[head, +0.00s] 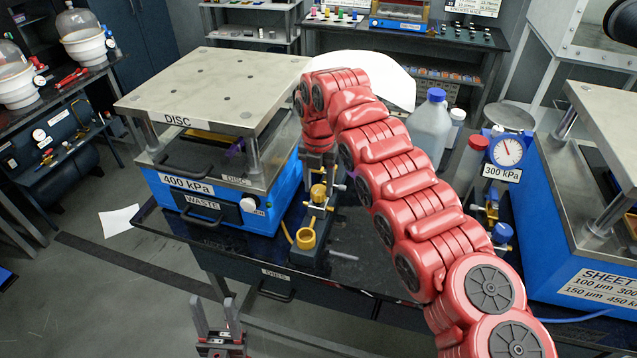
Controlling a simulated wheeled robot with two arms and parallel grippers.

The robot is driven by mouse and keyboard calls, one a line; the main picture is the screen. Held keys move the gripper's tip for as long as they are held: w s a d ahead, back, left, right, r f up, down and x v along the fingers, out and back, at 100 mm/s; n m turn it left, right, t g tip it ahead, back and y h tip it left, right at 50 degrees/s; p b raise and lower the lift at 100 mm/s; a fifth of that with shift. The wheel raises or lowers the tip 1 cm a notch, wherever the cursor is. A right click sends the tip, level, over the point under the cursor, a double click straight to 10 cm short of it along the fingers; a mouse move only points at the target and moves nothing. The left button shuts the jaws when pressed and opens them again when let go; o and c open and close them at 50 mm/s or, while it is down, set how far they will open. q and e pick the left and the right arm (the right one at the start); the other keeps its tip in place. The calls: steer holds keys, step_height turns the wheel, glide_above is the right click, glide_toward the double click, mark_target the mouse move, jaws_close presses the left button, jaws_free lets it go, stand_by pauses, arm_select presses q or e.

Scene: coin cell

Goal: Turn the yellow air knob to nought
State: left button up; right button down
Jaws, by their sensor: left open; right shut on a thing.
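My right arm comes in from the lower right, and its gripper (318,168) points down at the air fittings beside the blue press marked 400 kPa. It is shut on what looks like the yellow air knob (318,193); the gripper and wrist hide part of the hold. A yellow ring-shaped fitting (305,239) sits lower on the same air unit. No gauge of this unit shows behind my red arm. My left gripper (216,316) is open and empty at the bottom, its fingers up, well in front of the bench.
The DISC press (222,92) stands left of the air unit. A second press (590,215) stands at the right, with a gauge (508,151) marked 300 kPa. A blue-capped jug (431,125) stands behind my arm.

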mark_target(317, 189)
steer(key=shift+n, duration=1.1)
steer(key=shift+c, duration=1.5)
jaws_free()
steer(key=r, duration=0.7)
steer(key=shift+a+p, duration=0.2)
steer(key=shift+p, duration=0.1)
step_height(317, 189, up, 10)
steer(key=p, duration=0.9)
steer(key=shift+d+r+p, duration=0.2)
steer(key=shift+p, duration=0.2)
